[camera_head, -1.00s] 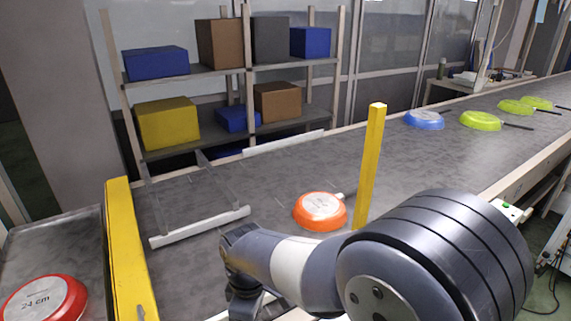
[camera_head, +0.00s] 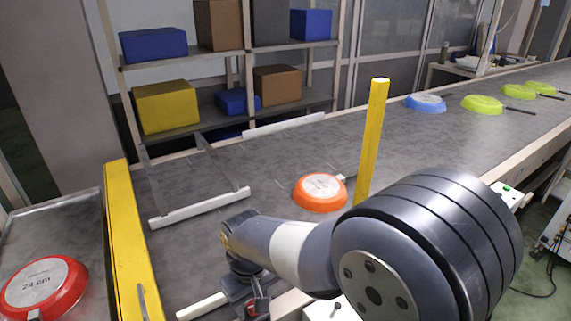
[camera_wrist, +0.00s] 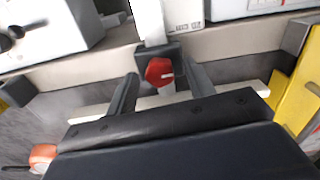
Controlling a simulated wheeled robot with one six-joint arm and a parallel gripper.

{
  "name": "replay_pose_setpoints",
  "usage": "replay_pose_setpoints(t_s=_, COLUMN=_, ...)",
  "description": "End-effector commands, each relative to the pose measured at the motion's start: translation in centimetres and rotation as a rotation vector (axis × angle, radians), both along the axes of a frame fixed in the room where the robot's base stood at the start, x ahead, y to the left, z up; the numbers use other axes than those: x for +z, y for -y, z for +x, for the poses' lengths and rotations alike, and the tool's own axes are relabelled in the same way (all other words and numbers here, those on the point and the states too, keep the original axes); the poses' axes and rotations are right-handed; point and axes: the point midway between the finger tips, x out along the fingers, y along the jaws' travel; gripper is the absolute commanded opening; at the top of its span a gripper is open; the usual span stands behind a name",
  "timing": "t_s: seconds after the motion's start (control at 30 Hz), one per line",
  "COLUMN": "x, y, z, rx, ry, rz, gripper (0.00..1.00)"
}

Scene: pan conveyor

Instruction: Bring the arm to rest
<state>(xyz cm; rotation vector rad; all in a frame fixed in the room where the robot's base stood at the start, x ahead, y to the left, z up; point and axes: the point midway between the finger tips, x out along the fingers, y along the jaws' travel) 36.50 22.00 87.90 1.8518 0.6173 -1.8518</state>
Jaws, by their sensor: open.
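My arm reaches in from the lower right of the head view, its grey and white links over the near edge of the conveyor (camera_head: 262,165).
An orange pan (camera_head: 320,192) lies upside down beside a yellow post (camera_head: 371,140). A red pan (camera_head: 45,286) lies on the left surface behind a yellow barrier (camera_head: 130,240). A blue pan (camera_head: 425,103) and several green pans (camera_head: 482,105) are farther back. Shelves (camera_head: 205,128) hold boxes.

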Motion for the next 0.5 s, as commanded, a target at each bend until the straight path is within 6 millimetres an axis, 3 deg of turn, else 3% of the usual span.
replay_pose_setpoints(t_s=0.5, x=-0.09, y=-0.02, z=0.02, rx=-0.422, ry=0.001, rz=0.001, gripper=0.5)
